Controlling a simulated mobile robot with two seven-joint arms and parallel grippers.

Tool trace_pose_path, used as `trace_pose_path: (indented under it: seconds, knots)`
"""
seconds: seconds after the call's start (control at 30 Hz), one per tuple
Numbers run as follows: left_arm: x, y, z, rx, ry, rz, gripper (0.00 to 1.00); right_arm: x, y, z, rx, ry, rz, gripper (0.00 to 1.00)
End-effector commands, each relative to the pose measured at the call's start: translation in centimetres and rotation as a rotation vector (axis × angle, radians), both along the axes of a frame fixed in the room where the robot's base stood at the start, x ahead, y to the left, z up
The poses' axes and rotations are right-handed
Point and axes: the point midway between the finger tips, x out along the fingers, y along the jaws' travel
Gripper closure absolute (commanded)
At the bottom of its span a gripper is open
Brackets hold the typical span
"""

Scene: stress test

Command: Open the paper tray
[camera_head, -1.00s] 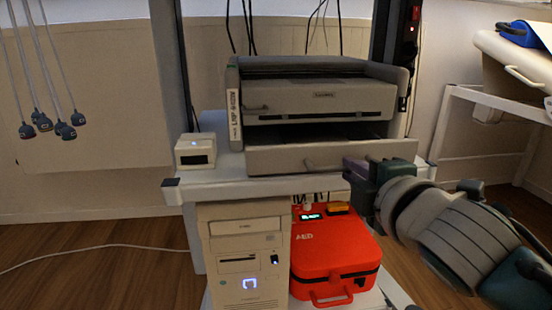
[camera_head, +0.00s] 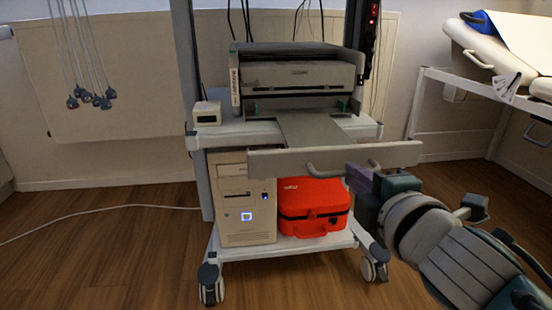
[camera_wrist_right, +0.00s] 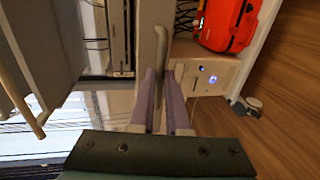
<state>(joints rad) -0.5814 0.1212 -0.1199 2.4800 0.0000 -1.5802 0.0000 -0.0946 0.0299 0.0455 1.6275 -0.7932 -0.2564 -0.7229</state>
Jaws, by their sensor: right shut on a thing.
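The grey printer (camera_head: 300,75) stands on the cart's top shelf. Its paper tray (camera_head: 240,163) is slid far out toward me; its flat bed (camera_head: 310,130) shows between the printer body and the tray front. The bar handle (camera_head: 318,170) is on the tray front. My right gripper (camera_head: 354,178) is shut on the handle at its right part. In the right wrist view the purple fingers (camera_wrist_right: 164,100) close around the handle (camera_wrist_right: 178,66), beside the tray front (camera_wrist_right: 150,45). My left gripper is not in view.
A small white box (camera_head: 207,113) sits left of the printer. A beige computer (camera_head: 244,200) and a red case (camera_head: 312,205) stand on the cart's lower shelf (camera_head: 290,243). A padded bench (camera_head: 485,50) is at the right. The wooden floor in front is open.

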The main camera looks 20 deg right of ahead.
Motion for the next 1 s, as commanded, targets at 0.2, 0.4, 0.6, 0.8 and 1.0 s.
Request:
trace_pose_path:
  seconds: [0.2,0.4,0.6,0.8,1.0]
  knots:
    - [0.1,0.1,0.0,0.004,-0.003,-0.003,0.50,0.0,0.0,-0.1,0.001,0.003,-0.001,1.00]
    - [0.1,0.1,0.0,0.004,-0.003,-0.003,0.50,0.0,0.0,-0.1,0.001,0.003,-0.001,0.78]
    - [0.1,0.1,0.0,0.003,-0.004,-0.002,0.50,0.0,0.0,-0.1,0.000,0.003,-0.001,0.74]
    - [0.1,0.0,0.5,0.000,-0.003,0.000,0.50,-0.9,0.2,0.2,0.003,0.003,0.000,0.74]
    - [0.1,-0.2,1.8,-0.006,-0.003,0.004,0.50,-4.4,1.1,1.1,0.004,0.005,-0.002,0.74]
